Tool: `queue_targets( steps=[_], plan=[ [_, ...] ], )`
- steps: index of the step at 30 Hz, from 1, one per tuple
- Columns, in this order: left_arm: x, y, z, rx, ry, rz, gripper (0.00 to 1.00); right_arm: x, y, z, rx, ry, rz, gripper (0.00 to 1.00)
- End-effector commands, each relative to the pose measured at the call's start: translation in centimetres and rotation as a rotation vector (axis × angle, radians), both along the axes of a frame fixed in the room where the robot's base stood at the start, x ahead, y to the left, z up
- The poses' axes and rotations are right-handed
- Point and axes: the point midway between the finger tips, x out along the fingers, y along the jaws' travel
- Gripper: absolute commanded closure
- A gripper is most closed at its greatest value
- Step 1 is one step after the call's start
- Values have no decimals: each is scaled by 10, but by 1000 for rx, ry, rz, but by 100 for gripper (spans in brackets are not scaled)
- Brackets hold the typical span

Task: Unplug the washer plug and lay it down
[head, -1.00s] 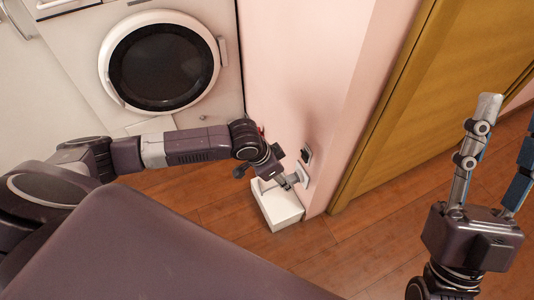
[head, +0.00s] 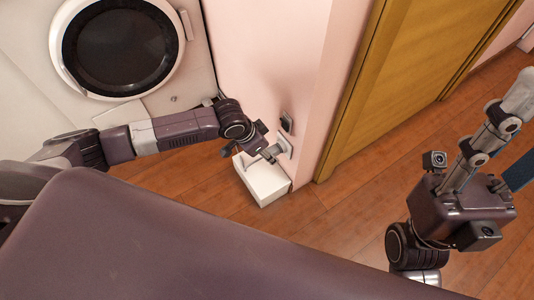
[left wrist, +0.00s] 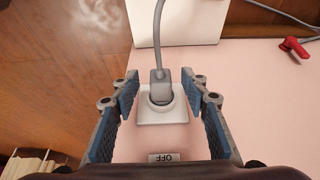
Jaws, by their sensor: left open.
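The grey washer plug (left wrist: 159,88) sits in a white wall socket (left wrist: 163,117) in the left wrist view, its grey cord running toward the top of the picture. My left gripper (left wrist: 157,82) is open, with one blue-padded finger on each side of the plug and a visible gap to both. In the head view my left gripper (head: 270,153) is at the socket plate (head: 285,147) low on the pink wall, and the plug there is mostly hidden. My right gripper (head: 515,140) is raised at the right edge, empty, its fingers apart and partly cut off.
A white box (head: 264,185) stands on the floor below the socket. A dark wall fitting (head: 287,121) is just above it. The washer (head: 130,85) is at upper left. A red valve handle (left wrist: 294,47) shows in the left wrist view. Wooden floor (head: 330,215) is clear at right.

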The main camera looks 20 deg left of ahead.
Motion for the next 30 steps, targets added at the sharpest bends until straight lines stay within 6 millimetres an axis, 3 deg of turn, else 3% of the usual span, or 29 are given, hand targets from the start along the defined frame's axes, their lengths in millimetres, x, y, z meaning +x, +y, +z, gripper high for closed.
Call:
queue_targets(
  steps=[11,23,24,30],
  plan=[
    [2,-2,-6,1,-1,-1,59,0,0,-3,-1,2,0,60],
    [2,-2,-6,0,-1,-1,100,0,0,-3,-1,3,0,60],
    [2,-2,-6,0,-1,-1,81,0,0,-3,-1,3,0,60],
    [2,-1,-6,0,-1,-1,100,0,0,-3,-1,3,0,60]
  ],
)
